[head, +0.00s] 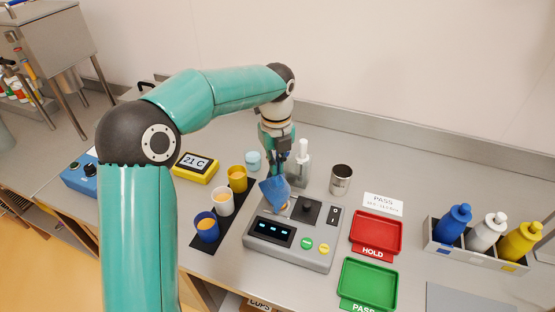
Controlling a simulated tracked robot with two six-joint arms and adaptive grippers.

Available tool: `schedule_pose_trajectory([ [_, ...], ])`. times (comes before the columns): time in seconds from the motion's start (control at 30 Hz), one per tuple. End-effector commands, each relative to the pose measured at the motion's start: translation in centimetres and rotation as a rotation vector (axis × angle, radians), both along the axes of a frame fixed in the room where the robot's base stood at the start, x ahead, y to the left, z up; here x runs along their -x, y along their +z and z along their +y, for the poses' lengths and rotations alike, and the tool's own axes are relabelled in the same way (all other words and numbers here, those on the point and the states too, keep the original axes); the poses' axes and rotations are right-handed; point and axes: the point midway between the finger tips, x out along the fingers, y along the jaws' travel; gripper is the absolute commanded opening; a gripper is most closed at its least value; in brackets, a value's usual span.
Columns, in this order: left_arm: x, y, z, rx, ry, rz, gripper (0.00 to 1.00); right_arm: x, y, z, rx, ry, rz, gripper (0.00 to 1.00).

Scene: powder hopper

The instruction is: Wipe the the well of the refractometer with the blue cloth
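The refractometer (300,247) is a grey box on the bench with a blue-lit display, a green button, a yellow button and a black knob on top. The blue cloth (273,193) hangs from my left gripper (279,174) and lies at the back left of the refractometer's top. The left gripper points down and is closed on the cloth. The cloth hides most of the well (285,206); only a small orange-brown edge shows beside it. I cannot tell how firmly the cloth touches the surface. My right gripper is not in view.
Yellow, white and blue cups (207,230) stand on a black mat left of the refractometer. A white-topped bottle (302,165) and a steel cup (341,179) stand behind it. Red (376,229) and green (368,283) trays lie to the right, with a bottle rack (470,258) beyond.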

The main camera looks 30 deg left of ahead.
Motion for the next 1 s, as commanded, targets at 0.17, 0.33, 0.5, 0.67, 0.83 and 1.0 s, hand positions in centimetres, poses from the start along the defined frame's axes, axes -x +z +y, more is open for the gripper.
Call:
schedule_pose_trajectory([
  [0.17, 0.4, -2.4, 0.5, 0.000, 0.007, 0.002, 0.00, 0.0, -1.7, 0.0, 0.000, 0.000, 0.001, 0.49],
  [0.33, 0.4, -4.5, 0.6, 0.000, 0.011, 0.002, 0.00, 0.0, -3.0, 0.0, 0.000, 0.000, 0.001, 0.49],
  [0.5, 0.4, -6.5, 0.7, 0.000, 0.013, 0.001, 0.00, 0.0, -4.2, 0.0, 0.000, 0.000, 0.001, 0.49],
  [0.67, 0.5, -8.2, 0.7, 0.000, 0.014, 0.002, 0.00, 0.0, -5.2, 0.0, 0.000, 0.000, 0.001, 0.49],
  [0.83, 0.4, -8.7, 0.7, 0.000, 0.014, 0.000, 0.00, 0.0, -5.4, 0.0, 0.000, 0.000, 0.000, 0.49],
  [1.0, 0.4, -8.7, 0.7, 0.000, 0.014, 0.000, 0.00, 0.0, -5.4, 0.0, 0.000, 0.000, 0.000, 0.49],
])
